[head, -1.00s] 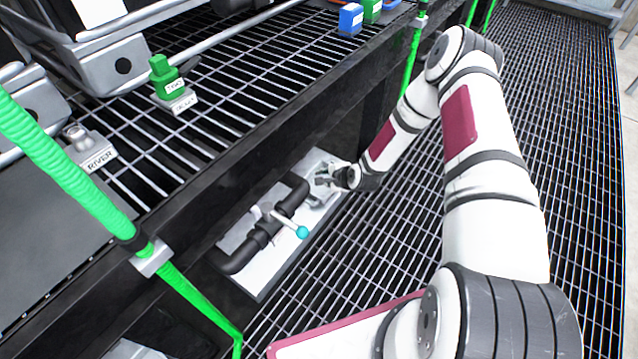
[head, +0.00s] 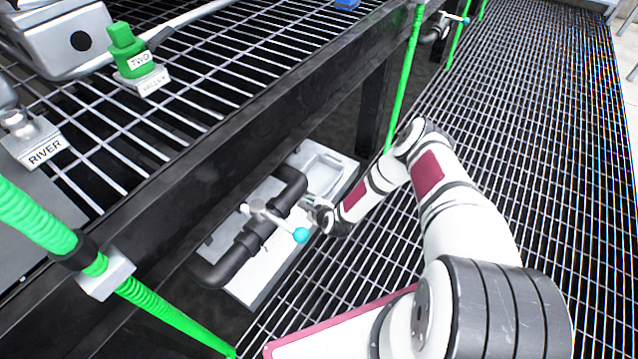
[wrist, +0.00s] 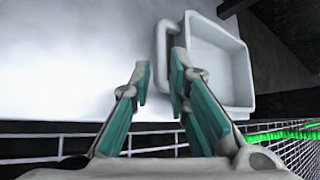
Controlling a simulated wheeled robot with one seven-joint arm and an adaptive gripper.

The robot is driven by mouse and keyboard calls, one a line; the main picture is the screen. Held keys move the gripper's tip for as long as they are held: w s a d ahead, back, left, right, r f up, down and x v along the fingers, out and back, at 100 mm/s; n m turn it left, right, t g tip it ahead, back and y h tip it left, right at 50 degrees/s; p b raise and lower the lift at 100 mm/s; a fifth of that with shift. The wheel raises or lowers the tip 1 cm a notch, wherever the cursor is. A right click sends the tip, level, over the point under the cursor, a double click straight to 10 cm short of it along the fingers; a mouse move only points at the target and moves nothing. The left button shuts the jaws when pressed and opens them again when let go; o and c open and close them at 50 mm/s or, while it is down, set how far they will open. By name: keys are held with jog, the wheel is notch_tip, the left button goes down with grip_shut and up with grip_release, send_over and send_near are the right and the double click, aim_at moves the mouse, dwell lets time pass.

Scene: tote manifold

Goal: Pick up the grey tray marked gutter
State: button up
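A pale grey tray (head: 322,166) sits at the far end of the white board under the grating shelf. In the wrist view the tray (wrist: 218,62) is a rectangular box with a looped handle (wrist: 163,40) on its left side. No gutter marking is readable. My gripper (wrist: 160,74) is open and empty, its teal-padded fingers pointing toward the tray. In this view the near end of the handle lies between the fingertips; I cannot tell the depth gap. In the head view my gripper (head: 311,205) is low beside the tray's near end, partly hidden by my wrist.
A black pipe (head: 245,240) with a teal-tipped lever (head: 301,235) stands on the board close to my gripper. The shelf's dark beam (head: 200,150) runs above. A green post (head: 403,80) rises behind. Grated floor (head: 530,110) is open to the right.

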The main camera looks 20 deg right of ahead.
jog(key=shift+b+x, duration=1.9)
jog(key=shift+x, duration=1.65)
jog(key=shift+a, duration=0.1)
jog(key=shift+c, duration=0.2)
jog(key=shift+r, duration=0.1)
grip_shut()
